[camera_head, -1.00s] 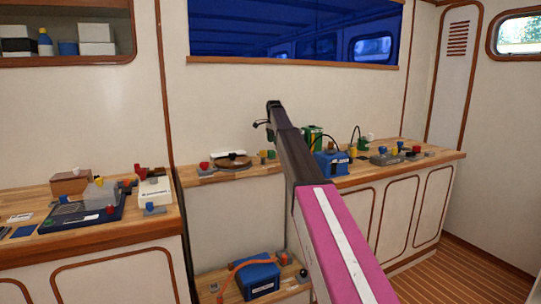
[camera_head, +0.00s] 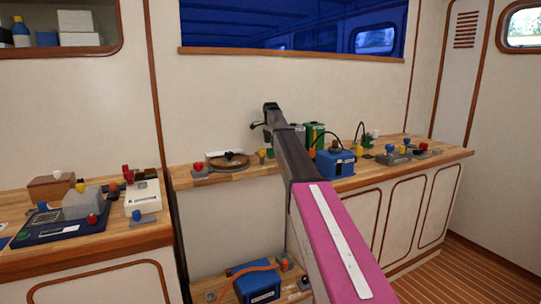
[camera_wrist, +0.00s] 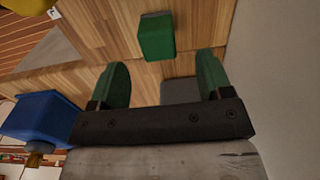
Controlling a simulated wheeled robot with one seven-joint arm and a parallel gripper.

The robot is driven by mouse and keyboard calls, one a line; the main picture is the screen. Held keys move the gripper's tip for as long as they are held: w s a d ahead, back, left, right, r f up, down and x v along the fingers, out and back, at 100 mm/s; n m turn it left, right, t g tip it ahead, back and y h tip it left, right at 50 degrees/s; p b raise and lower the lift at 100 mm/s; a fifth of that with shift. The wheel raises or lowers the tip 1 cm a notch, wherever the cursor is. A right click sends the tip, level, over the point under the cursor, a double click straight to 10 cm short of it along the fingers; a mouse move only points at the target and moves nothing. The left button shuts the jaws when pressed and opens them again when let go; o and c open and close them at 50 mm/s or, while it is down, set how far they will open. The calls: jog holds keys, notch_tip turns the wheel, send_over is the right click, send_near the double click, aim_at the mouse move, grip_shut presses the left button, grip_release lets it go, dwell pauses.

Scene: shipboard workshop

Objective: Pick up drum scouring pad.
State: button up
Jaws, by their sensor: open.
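A small green block (camera_wrist: 156,38) stands on the wooden bench top in the wrist view, just beyond my fingertips and roughly centred between them. It looks like the scouring pad, but no label is readable. My gripper (camera_wrist: 162,60) is open, with two green-faced fingers apart and nothing held between them. A gap shows between the fingertips and the block. In the head view my arm reaches toward the back bench and hides part of it. A green box (camera_head: 315,134) shows just right of the arm there; I cannot tell whether it is the same block.
A blue box with a dark knob (camera_wrist: 38,118) is left of my gripper in the wrist view; it also shows in the head view (camera_head: 335,163). A grey piece (camera_wrist: 180,91) lies behind the fingers. A pale wall (camera_wrist: 275,80) runs close on the right.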

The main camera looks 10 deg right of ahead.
aim_at(271, 149)
jog(key=shift+s+f, duration=0.15)
jog(key=shift+f, duration=2.75)
jog(key=c, duration=1)
